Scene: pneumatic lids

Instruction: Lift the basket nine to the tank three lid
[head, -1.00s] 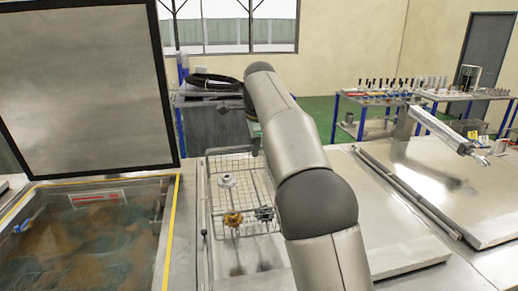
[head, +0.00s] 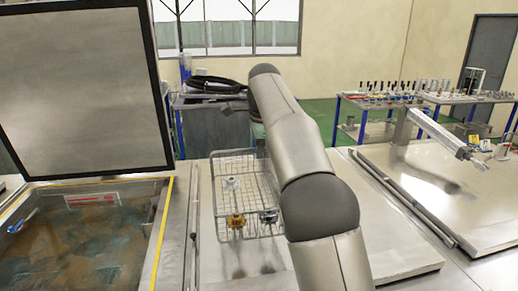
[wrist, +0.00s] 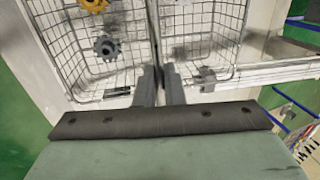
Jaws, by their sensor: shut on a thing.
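The wire basket (head: 246,231) hangs in the middle of the head view, over a flat steel lid (head: 230,272), with dark shadows on the lid below it. It holds a few small parts, among them a yellow-brown gear-like piece (head: 235,221), a white piece (head: 232,183) and a dark piece (head: 268,216). In the wrist view my gripper (wrist: 160,75) is closed at the basket's wire frame (wrist: 75,60), with mesh on both sides of the fingers. My arm hides the gripper and the basket's right rear part in the head view. No number is readable on basket or lids.
An open tank (head: 80,235) with murky liquid and a raised lid (head: 80,85) stands at left. Benches with tools (head: 400,101) stand at the back right.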

